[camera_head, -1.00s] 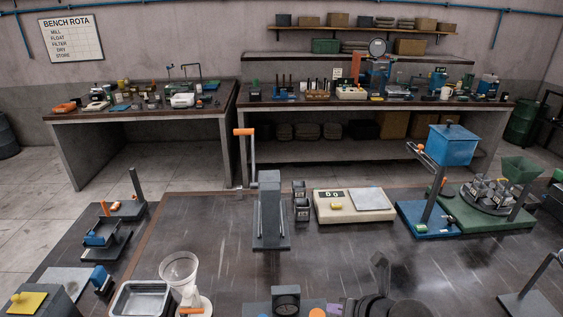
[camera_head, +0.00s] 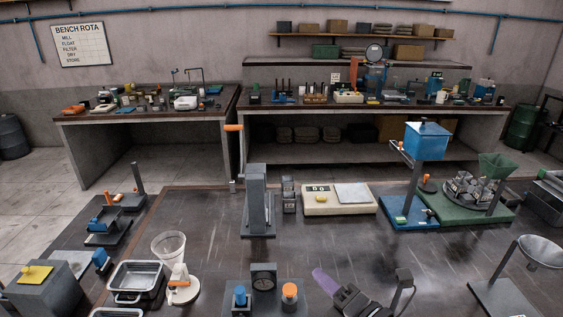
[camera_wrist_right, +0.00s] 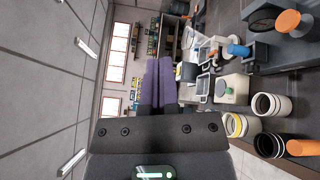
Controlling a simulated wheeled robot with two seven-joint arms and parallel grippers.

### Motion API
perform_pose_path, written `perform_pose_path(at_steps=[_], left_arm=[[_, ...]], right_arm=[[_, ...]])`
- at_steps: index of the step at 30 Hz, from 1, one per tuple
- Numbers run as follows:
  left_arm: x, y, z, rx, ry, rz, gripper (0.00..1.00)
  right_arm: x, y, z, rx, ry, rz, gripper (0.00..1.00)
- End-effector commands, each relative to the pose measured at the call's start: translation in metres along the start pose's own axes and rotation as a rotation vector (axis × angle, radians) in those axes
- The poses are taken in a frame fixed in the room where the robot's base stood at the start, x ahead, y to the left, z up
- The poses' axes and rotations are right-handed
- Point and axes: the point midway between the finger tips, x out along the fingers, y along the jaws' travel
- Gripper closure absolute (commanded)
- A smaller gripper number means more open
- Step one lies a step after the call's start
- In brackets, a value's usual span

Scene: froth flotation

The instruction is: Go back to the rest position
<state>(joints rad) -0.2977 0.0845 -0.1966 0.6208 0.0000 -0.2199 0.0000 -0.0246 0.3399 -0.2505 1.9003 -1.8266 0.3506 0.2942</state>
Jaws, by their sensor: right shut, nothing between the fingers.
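My right gripper (camera_head: 324,281) is at the bottom of the head view, over the front of the dark bench. Its purple fingers point up and to the left. In the right wrist view the purple fingers (camera_wrist_right: 159,82) lie side by side, shut, with nothing held between them. The gripper is apart from the gauge stand (camera_head: 263,278) on its left. My left gripper is not in view.
A cream scale (camera_head: 318,207), a grey lever press (camera_head: 258,208), a blue hopper (camera_head: 426,142) and a green carousel base (camera_head: 470,213) stand further back. A clear beaker (camera_head: 168,247) and metal tray (camera_head: 137,293) are at left. A ring stand (camera_head: 505,293) is at right. Mid-bench is clear.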

Motion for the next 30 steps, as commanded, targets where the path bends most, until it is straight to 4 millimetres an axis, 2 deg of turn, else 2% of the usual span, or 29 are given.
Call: perform_pose_path(at_steps=[3, 5, 8, 9, 11, 13, 16, 19, 23, 24, 30], left_arm=[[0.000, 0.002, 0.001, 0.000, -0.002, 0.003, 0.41], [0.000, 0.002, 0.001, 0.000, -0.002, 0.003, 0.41], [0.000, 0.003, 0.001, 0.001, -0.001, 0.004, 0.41], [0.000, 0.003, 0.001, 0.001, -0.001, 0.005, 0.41], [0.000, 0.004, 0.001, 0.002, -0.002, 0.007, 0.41], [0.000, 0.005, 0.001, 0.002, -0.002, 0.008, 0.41], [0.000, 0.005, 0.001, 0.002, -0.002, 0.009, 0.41], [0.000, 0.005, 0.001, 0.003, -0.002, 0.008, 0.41], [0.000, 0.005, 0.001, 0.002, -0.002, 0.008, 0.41], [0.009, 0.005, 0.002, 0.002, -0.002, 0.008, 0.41], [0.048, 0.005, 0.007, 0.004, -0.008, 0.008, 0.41]], right_arm=[[-0.017, 0.025, 0.026, 0.243, -0.235, 0.148, 1.00], [-0.033, 0.029, 0.043, 0.396, -0.386, 0.197, 1.00], [-0.069, 0.012, 0.068, 0.704, -0.673, 0.209, 1.00], [-0.086, -0.003, 0.072, 0.838, -0.792, 0.178, 1.00], [-0.111, -0.029, 0.068, 1.037, -0.955, 0.093, 1.00], [-0.137, -0.059, 0.049, 1.250, -1.107, -0.053, 1.00], [-0.165, -0.087, 0.008, 1.488, -1.240, -0.300, 1.00], [-0.188, -0.098, -0.037, 1.660, -1.296, -0.556, 1.00], [-0.213, -0.093, -0.095, 1.818, -1.289, -0.900, 1.00], [-0.213, -0.111, -0.105, 1.826, -1.287, -0.942, 1.00], [-0.209, -0.217, -0.136, 1.806, -1.311, -0.984, 1.00]])
